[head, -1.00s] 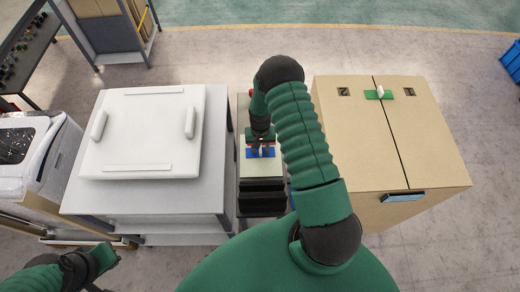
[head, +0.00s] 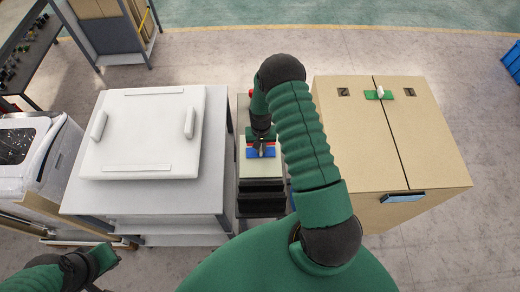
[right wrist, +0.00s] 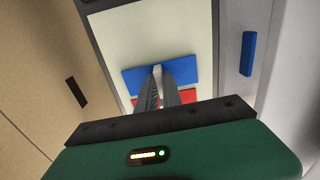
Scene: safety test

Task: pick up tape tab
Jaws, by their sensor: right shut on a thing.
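A blue patch (head: 251,153) lies flat on the pale top of a narrow stand (head: 247,170); it also shows in the right wrist view (right wrist: 135,82). My right gripper (head: 262,150) points down over this patch. Its fingers are shut together on the tape tab at the middle of the patch. The tab itself is mostly hidden between the fingertips, also in the right wrist view (right wrist: 157,70). A red patch (right wrist: 190,97) lies beside the blue one, partly behind the fingers. My left arm shows at the lower left, but its fingers are not visible.
A grey table (head: 90,205) with a white lidded case (head: 145,130) stands left of the stand. A tall cardboard box (head: 430,130) stands close on the right, with a green patch (head: 372,95) bearing a white upright piece. The gaps beside the stand are narrow.

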